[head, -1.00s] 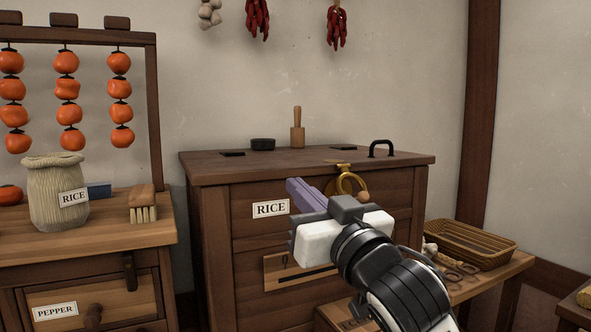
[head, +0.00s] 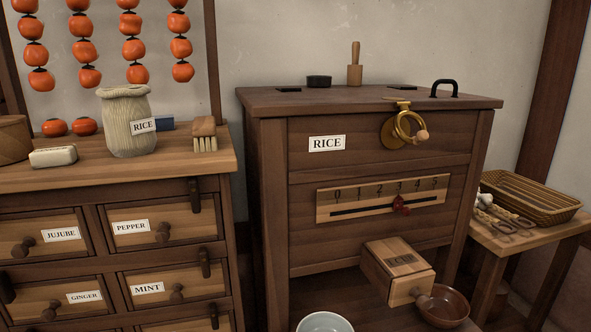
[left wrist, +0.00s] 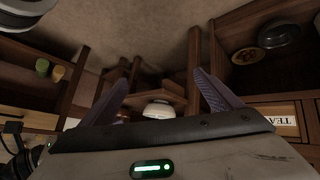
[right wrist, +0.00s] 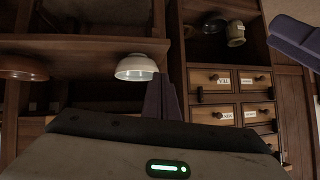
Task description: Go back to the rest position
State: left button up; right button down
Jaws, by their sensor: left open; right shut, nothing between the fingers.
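Neither of my grippers shows in the head view. My left gripper (left wrist: 160,96) is in the left wrist view, its two purple-grey fingers spread wide with nothing held. A white bowl shows in the distance between and beyond them. My right gripper (right wrist: 162,97) is in the right wrist view, its fingers together and empty, with a white bowl (right wrist: 136,67) beyond and to the left. The rice chest (head: 380,235) stands in the middle of the head view, apart from any gripper there.
A drawer cabinet (head: 95,222) stands left, bearing a rice sack (head: 122,115) and a brush (head: 204,130). A small wooden box (head: 385,268) juts from the chest front, beside a brown bowl (head: 445,303). A side table (head: 548,232) with a basket (head: 535,198) stands right.

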jog(key=s+f+g, duration=0.3)
jog(key=s+f, duration=0.4)
jog(key=s, duration=0.3)
pick_arm(q)
jog(key=s+a+r+y+p, duration=0.1)
jog(key=a+r+p, duration=0.2)
jog(key=p, duration=0.9)
jog(key=s+a+r+n+t+y+p, duration=0.1)
jog(key=a+r+p, duration=0.2)
jog(key=r+p, duration=0.6)
jog(key=p, duration=0.4)
jog(key=shift+s+a+r+y, duration=0.15)
jog(key=shift+s+r+y, duration=0.15)
jog(key=shift+r, duration=0.1)
pick_arm(e)
jog(key=s+d+r+m+t+h, duration=0.1)
jog(key=d+r, duration=0.5)
jog(key=r, duration=0.7)
jog(key=shift+s+t+h, duration=0.3)
jog(key=shift+s+h, duration=0.25)
jog(key=shift+h, duration=0.15)
